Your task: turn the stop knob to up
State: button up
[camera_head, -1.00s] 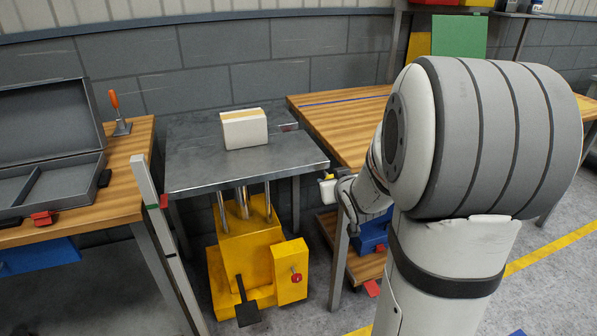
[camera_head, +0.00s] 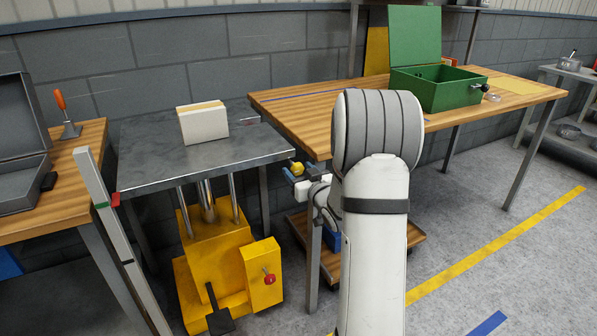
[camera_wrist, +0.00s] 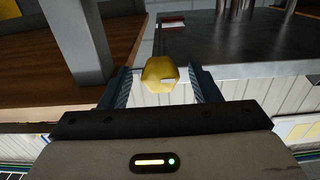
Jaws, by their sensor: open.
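A red round knob (camera_head: 269,279) sits on the front of the yellow box on the lift table's base; I take it for the stop knob, but its turn position is too small to tell. My gripper (camera_head: 299,172) is up and right of it in the head view, beside the right corner of the steel tabletop. In the wrist view my gripper (camera_wrist: 160,92) has its blue fingers spread apart. A yellow faceted piece (camera_wrist: 160,73) shows between them; I cannot tell whether it touches either finger. The red knob does not show in the wrist view.
The steel lift table (camera_head: 150,160) carries a pale block (camera_head: 203,124). A wooden bench (camera_head: 300,115) with an open green box (camera_head: 437,90) stands right. A grey post (camera_head: 115,235) stands left of the yellow base (camera_head: 215,262). Floor is open at the lower right.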

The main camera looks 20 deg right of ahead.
jog(key=shift+w, duration=0.6)
jog(key=c, duration=1)
